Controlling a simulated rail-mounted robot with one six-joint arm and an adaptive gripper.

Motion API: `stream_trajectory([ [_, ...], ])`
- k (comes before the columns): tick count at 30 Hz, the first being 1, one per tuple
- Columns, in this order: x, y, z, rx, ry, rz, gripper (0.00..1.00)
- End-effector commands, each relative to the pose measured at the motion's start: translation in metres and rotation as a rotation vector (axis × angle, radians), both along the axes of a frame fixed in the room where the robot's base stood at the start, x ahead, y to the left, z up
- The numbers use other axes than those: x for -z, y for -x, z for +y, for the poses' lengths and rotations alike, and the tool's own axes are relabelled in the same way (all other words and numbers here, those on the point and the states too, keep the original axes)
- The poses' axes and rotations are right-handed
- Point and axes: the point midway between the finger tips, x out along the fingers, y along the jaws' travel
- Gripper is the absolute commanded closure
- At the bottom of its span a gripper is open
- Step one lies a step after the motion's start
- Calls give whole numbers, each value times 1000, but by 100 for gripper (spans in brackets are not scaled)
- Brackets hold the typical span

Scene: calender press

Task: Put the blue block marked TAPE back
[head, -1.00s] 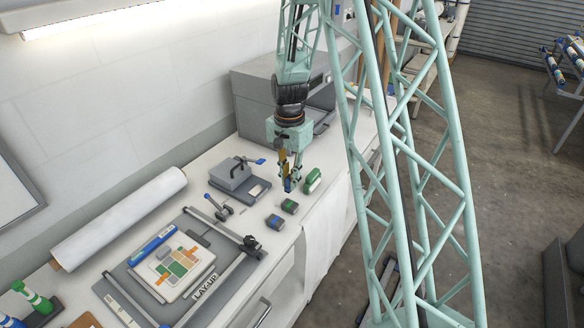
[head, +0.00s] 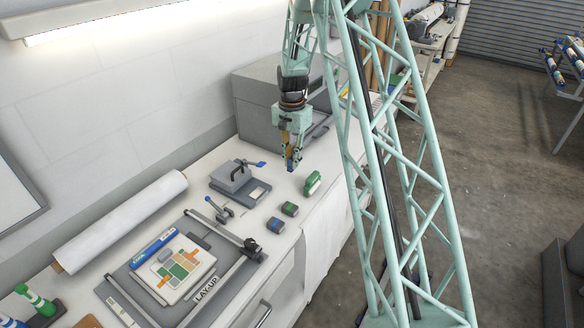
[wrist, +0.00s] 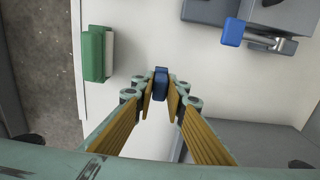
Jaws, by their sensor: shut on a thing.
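My gripper (head: 291,165) hangs above the far part of the white bench in the head view. It is shut on a small blue block (wrist: 160,84), which sits between the yellow finger pads in the wrist view. The block also shows as a dark blue shape below the fingers in the head view (head: 291,166). Any marking on it is not readable. Two other small blocks lie on the bench in the head view, one with green (head: 290,209) and one with blue (head: 275,225).
A green-and-white block (head: 312,183) stands near the bench edge, and also shows in the wrist view (wrist: 94,54). A grey press with a blue-tipped lever (head: 235,178) is to the left. A large grey box (head: 258,105) stands behind. A lay-up board (head: 232,262) is nearer.

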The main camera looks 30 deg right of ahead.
Motion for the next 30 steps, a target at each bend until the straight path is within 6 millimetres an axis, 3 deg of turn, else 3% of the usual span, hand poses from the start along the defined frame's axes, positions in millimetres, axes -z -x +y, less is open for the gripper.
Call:
stream_trajectory([
  [14, 2, -3, -1, 0, 0, 1, 96],
  [30, 36, -3, -2, 0, 0, 0, 96],
])
